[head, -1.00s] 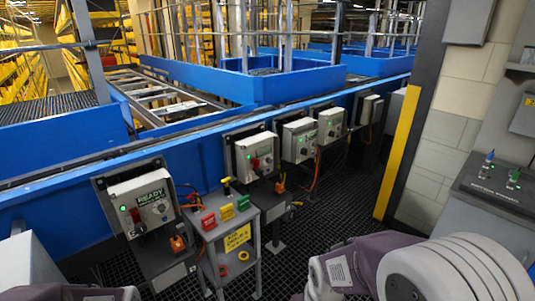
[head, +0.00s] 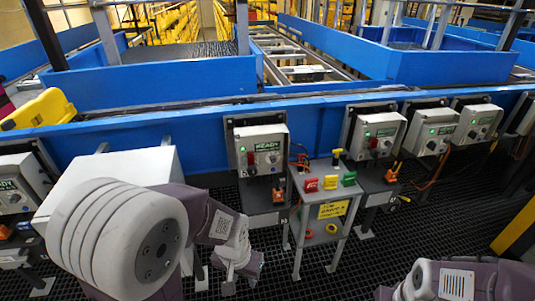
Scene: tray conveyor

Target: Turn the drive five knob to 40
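Several grey drive boxes with green lights, small displays and round knobs line the blue conveyor side. One box (head: 261,151) reading READY is near the middle, with its dark knob (head: 271,158) facing me. Others stand to its right: a box (head: 377,135), another box (head: 432,131) and a box (head: 477,123). One more box (head: 14,184) is cut by the left edge. I cannot read which is drive five, nor any knob's setting. My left gripper (head: 237,268) hangs low in front of the middle box, apart from it; its fingers are unclear. My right arm shows at bottom right, its gripper out of view.
A small grey stand (head: 322,188) with red, yellow and green tagged items and a yellow sign (head: 333,209) stands right of the middle box. Orange cables hang by the boxes. A yellow-edged post (head: 517,230) is at right.

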